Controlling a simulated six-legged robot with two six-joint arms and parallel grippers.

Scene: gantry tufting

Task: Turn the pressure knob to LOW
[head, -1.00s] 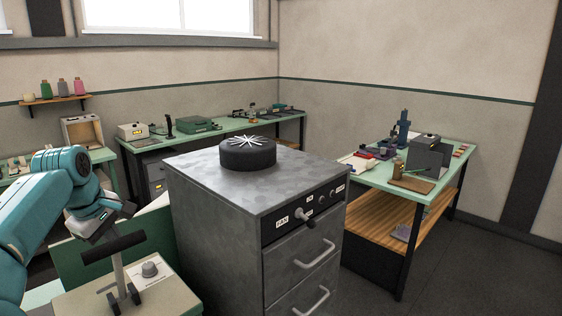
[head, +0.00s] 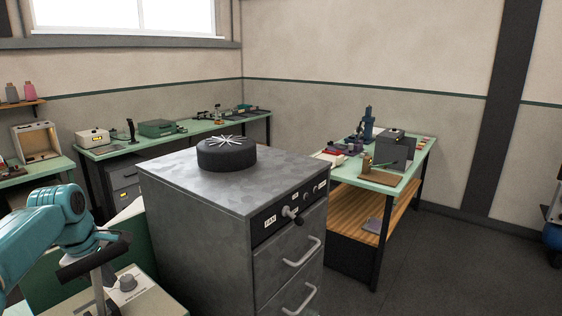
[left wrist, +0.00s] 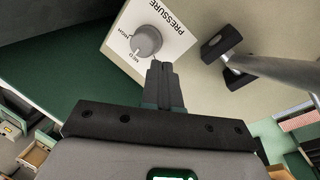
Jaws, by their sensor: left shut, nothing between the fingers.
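The grey pressure knob (left wrist: 146,41) sits on a cream panel with a white label plate (left wrist: 172,27) reading PRESSURE. HIGH and MED show beside the knob; I do not see LOW. A pale mark on the knob appears near MED, but I cannot be sure. In the left wrist view my left gripper (left wrist: 161,66) is shut and empty, its fingertips close beside the knob; contact is unclear. In the head view the knob (head: 127,282) sits on the cream box at lower left, and my left gripper's fingers are mostly hidden there. My right gripper is not in view.
A lever with a black crossbar (head: 93,259) rises from the box close to my left gripper. A grey drawer cabinet (head: 195,215) stands just right, bearing a black round part (head: 226,154). A green-topped bench (head: 378,180) stands farther right; open floor lies at lower right.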

